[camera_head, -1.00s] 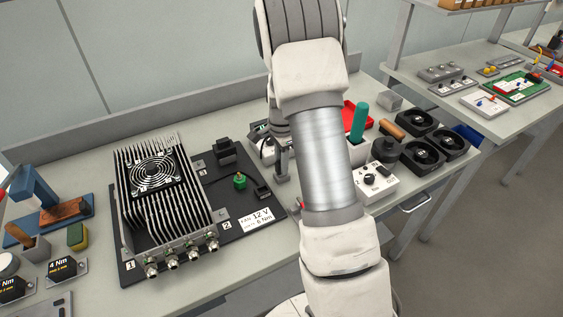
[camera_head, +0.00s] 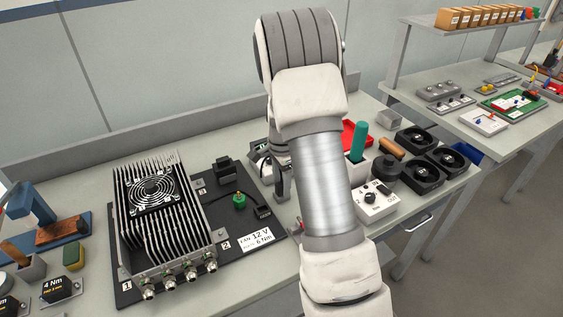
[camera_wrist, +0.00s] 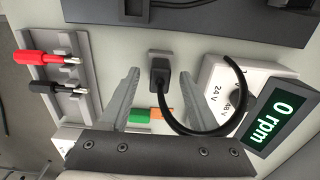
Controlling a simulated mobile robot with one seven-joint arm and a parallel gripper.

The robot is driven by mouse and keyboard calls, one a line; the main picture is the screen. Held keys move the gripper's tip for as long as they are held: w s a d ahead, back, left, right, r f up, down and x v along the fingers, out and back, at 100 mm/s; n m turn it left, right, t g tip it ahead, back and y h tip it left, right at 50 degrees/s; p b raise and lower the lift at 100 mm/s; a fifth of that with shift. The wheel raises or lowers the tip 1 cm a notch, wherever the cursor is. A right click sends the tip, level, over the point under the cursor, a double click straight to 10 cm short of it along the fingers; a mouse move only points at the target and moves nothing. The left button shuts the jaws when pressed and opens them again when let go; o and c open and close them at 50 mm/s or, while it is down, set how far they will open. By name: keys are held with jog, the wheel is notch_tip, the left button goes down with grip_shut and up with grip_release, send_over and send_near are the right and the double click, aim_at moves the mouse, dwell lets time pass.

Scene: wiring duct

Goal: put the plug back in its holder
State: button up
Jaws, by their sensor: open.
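In the wrist view the black plug (camera_wrist: 160,77) with its thick black cable (camera_wrist: 188,130) is at a small grey holder block (camera_wrist: 159,55). Its front end is at the block; I cannot tell how deep it sits. My gripper (camera_wrist: 161,74) is open, with one finger on each side of the plug and a visible gap to both. The cable loops below the plug and curves up to the right. In the head view my arm hides most of the plug's area.
In the wrist view a tester with a "0 rpm" display (camera_wrist: 281,115) and a white 24 V/48 V box (camera_wrist: 222,85) stand right. A rack with red (camera_wrist: 45,58) and black (camera_wrist: 55,89) leads is left. In the head view a finned fan unit (camera_head: 160,220) is left.

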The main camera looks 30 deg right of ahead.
notch_tip(320, 180, up, 17)
jog(key=p, duration=0.1)
jog(key=shift+f, duration=0.2)
dwell(0.4)
jog(key=s+a+r+n+t, duration=0.3)
jog(key=s+a+r+n, duration=0.55)
jog(key=s+r, duration=0.2)
jog(key=s+a+n+t, duration=0.1)
jog(key=s+a+n, duration=0.2)
jog(key=s, duration=0.4)
jog(key=s+a+n+t, duration=0.1)
jog(key=s+a+n, duration=0.1)
jog(key=s+n, duration=0.4)
jog(key=shift+s+a+f+t, duration=0.2)
jog(key=shift+s+a+t, duration=0.15)
jog(key=shift+s, duration=0.35)
